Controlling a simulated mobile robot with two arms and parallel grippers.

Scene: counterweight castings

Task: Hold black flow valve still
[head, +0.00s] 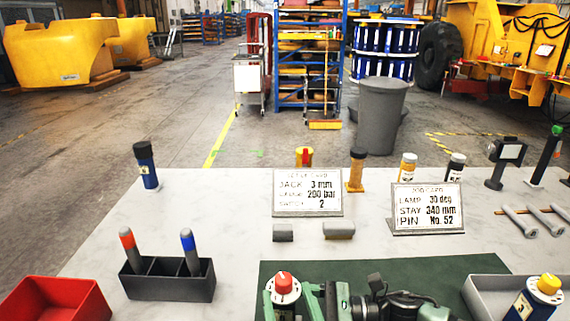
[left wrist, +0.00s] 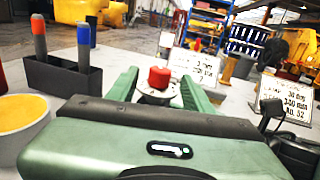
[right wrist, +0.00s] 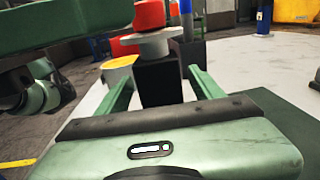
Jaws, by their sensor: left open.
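The black flow valve (head: 284,295) has a red knob over a pale round flange. It stands upright near the front of the table; its black body shows in the right wrist view (right wrist: 160,82). My left gripper (head: 290,303) is open, with its green fingers on either side of the valve's upper part. In the left wrist view, the knob (left wrist: 159,77) shows between the fingertips. My right gripper (right wrist: 160,78) is open, its fingers on either side of the black body, with narrow gaps visible. The valve's base is hidden.
A pen holder (head: 168,283) with two markers and a red bin (head: 55,303) stand at the left. Two cards (head: 307,192) (head: 428,208) stand behind. A grey tray (head: 483,293) and a yellow-knobbed valve (head: 547,290) are at the right. The table's left middle is clear.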

